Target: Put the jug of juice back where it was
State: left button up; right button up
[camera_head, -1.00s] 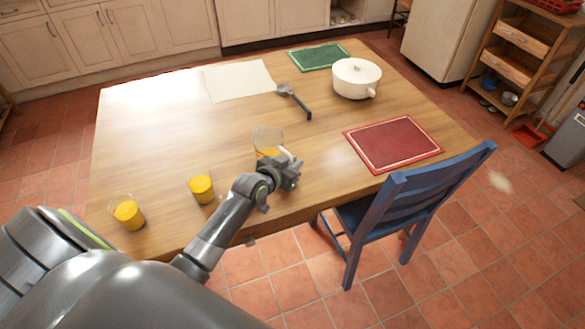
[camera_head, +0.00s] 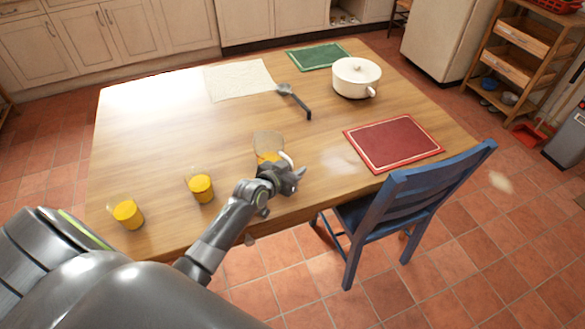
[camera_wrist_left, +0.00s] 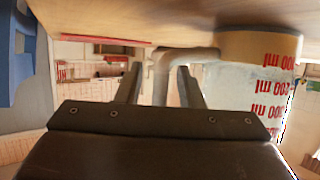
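The jug of juice (camera_head: 268,143) is clear with orange juice low inside. It is near the table's front edge, and its pale handle (camera_head: 287,159) faces my left gripper (camera_head: 290,176). In the left wrist view, which is upside down, the jug (camera_wrist_left: 255,85) is at the right with red lettering. There, its handle (camera_wrist_left: 188,54) reaches between the fingers of my left gripper (camera_wrist_left: 160,75), which look shut on it. The jug's base is close to the tabletop; I cannot tell whether it touches. My right gripper is not in view.
Two glasses of orange juice (camera_head: 201,188) (camera_head: 128,213) stand left of the jug on the wooden table (camera_head: 170,130). A red placemat (camera_head: 395,144), white pot (camera_head: 357,78), ladle (camera_head: 295,100), green mat (camera_head: 318,56) and cream mat (camera_head: 238,80) are on it. A blue chair (camera_head: 400,205) stands at the front right.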

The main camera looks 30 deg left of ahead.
pick_arm(q)
jog(key=shift+r, duration=0.15)
jog(key=shift+s+r, duration=0.1)
jog(key=shift+s, duration=0.05)
jog(key=v, duration=1.1)
jog(key=shift+s+r, duration=0.15)
jog(key=shift+s, duration=0.15)
jog(key=shift+a, duration=0.1)
